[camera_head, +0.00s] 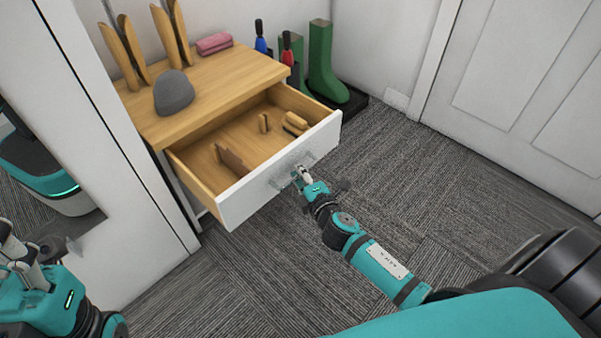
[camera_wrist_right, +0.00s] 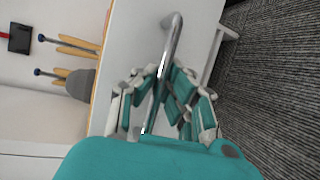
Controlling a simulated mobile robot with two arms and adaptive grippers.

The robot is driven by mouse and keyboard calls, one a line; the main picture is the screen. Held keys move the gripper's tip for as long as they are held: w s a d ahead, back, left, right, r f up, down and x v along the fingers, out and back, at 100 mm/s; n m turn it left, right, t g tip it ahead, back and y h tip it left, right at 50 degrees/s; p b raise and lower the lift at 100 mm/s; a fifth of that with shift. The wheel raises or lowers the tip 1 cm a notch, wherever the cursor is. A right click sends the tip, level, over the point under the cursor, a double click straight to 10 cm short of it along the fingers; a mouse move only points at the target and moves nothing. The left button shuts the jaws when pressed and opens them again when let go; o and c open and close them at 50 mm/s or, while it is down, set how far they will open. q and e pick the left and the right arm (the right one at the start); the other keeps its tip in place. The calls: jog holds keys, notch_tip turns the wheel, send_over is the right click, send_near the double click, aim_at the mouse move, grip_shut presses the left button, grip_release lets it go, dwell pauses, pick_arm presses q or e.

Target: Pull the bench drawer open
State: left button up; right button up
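The bench drawer (camera_head: 268,178) has a white front and a wooden inside, and it stands pulled well out of the wooden bench (camera_head: 215,82). Its metal bar handle (camera_wrist_right: 172,45) runs between the fingers of my right gripper (camera_wrist_right: 163,82). The fingers close in on the bar from both sides. In the head view my right gripper (camera_head: 301,173) is at the drawer front, partly hiding the handle. My left gripper (camera_head: 22,258) is at the lower left, away from the bench; its finger opening is unclear.
Small wooden items (camera_head: 295,123) lie in the drawer. A grey rounded object (camera_head: 173,92) and a pink folded cloth (camera_head: 214,43) sit on the bench. A white panel (camera_head: 95,130) is at left; carpet in front is clear.

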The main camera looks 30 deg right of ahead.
jog(key=o, duration=0.5)
jog(key=shift+o, duration=0.2)
jog(key=s+r, duration=0.2)
jog(key=s, duration=0.9)
jog(key=shift+s+a+r, duration=0.2)
jog(key=shift+s+a, duration=0.05)
jog(key=shift+s, duration=0.1)
